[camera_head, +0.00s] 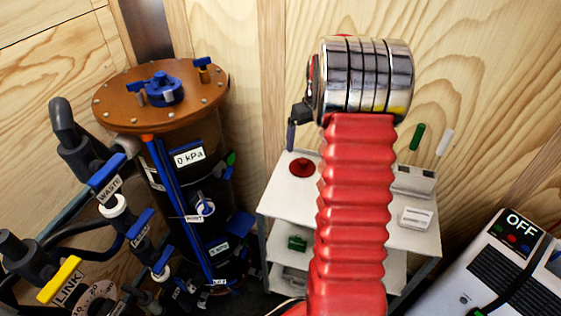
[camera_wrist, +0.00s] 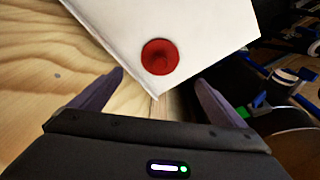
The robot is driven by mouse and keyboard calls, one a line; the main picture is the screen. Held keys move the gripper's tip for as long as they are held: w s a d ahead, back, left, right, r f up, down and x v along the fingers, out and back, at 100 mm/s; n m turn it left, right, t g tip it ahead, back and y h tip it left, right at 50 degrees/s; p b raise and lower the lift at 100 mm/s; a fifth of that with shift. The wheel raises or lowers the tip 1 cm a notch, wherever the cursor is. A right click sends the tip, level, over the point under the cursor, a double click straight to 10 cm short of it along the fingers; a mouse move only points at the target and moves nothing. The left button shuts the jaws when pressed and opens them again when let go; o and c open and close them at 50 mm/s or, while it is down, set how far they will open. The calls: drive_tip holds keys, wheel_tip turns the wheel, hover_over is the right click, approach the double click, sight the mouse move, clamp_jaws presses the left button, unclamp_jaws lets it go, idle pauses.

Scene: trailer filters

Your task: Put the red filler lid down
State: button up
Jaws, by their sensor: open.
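The red filler lid (camera_head: 302,167) lies on the white top shelf (camera_head: 283,198) of a small rack, near its left rear part. It is a round dark red disc. In the wrist view the lid (camera_wrist: 160,57) rests near a corner of the white shelf (camera_wrist: 190,25). My gripper (camera_wrist: 160,88) is open, its two dark fingers wide apart with nothing between them. The lid lies beyond the fingertips, apart from them. In the head view my gripper (camera_head: 293,130) shows dark at the left of the metal wrist, partly hidden by it.
A tank with a brown lid (camera_head: 120,105) stands left, with blue-handled valves and pipes. Green and white upright items (camera_head: 417,137) and a white box (camera_head: 416,218) are at the shelf's right. A green item (camera_head: 297,243) sits on a lower shelf. A machine marked OFF (camera_head: 510,262) stands right.

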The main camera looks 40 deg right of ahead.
drive_tip(key=s+a+r+t, duration=0.1)
drive_tip(key=s+a+r, duration=0.2)
drive_tip(key=a+r, duration=0.6)
drive_tip(key=s+a+r+t, duration=0.1)
drive_tip(key=s+a+r, duration=0.3)
drive_tip(key=a, duration=0.8)
drive_tip(key=s+a+r+n+t, duration=0.1)
drive_tip(key=s+a, duration=1.4)
drive_tip(key=s, duration=0.1)
drive_tip(key=shift+a+r+t, duration=0.15)
drive_tip(key=shift+a+t, duration=0.15)
drive_tip(key=shift+t, duration=0.1)
drive_tip(key=shift+s, duration=0.1)
